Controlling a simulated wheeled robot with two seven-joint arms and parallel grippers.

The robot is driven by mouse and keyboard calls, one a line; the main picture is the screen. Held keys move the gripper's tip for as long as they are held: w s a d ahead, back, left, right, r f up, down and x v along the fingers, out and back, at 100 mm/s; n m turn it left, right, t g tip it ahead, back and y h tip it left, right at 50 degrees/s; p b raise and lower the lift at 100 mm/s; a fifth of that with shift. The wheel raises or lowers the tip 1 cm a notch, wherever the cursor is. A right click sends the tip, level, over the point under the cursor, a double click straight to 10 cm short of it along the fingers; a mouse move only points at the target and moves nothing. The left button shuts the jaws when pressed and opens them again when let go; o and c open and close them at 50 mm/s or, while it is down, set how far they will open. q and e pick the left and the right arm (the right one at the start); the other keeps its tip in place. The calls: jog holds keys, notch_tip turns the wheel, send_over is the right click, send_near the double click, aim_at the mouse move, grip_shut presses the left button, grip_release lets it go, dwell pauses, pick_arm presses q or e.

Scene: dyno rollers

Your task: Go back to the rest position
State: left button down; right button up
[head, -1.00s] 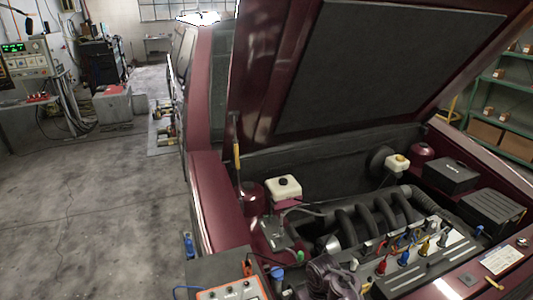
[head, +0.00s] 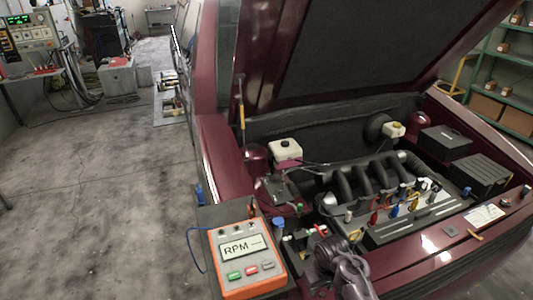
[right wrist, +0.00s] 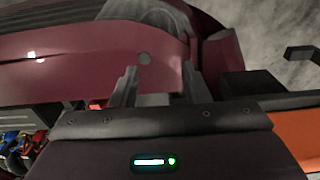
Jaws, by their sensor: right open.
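My right gripper (head: 330,247) is at the bottom of the head view, over the front edge of the dark red car (head: 222,155), to the right of the orange RPM meter (head: 245,262). In the right wrist view, its two fingers stand apart with nothing between them (right wrist: 160,84). Red car bodywork fills the view beyond the fingers. My left gripper is in neither view.
The car's hood is raised over the engine bay (head: 365,180). Coloured clips (head: 395,205) sit on the engine's front part. Equipment (head: 30,50) stands at far left, green shelves (head: 510,85) at far right.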

jog(key=s+d+r+m+t, duration=0.1)
jog(key=s+d+r+t, duration=0.1)
jog(key=s+r, duration=0.7)
jog(key=s+d+r+m+t, duration=0.1)
jog(key=s+d+r, duration=0.1)
jog(key=s+r, duration=0.7)
jog(key=s+f+g+b, duration=0.1)
jog(key=s+f+b, duration=0.1)
jog(key=f, duration=1.6)
jog(key=s+f+b, duration=0.1)
jog(key=f+b, duration=0.2)
jog(key=f, duration=1.5)
pick_arm(q)
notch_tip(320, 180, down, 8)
jog(key=b, duration=0.3)
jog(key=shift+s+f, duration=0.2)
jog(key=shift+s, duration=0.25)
pick_arm(e)
jog(key=s+d+f+g, duration=0.1)
jog(key=s+d+f, duration=0.2)
jog(key=s+f, duration=1.7)
notch_tip(320, 180, down, 3)
jog(key=shift+s+d+n, duration=0.2)
jog(key=shift+s+n, duration=0.1)
jog(key=shift+n, duration=0.1)
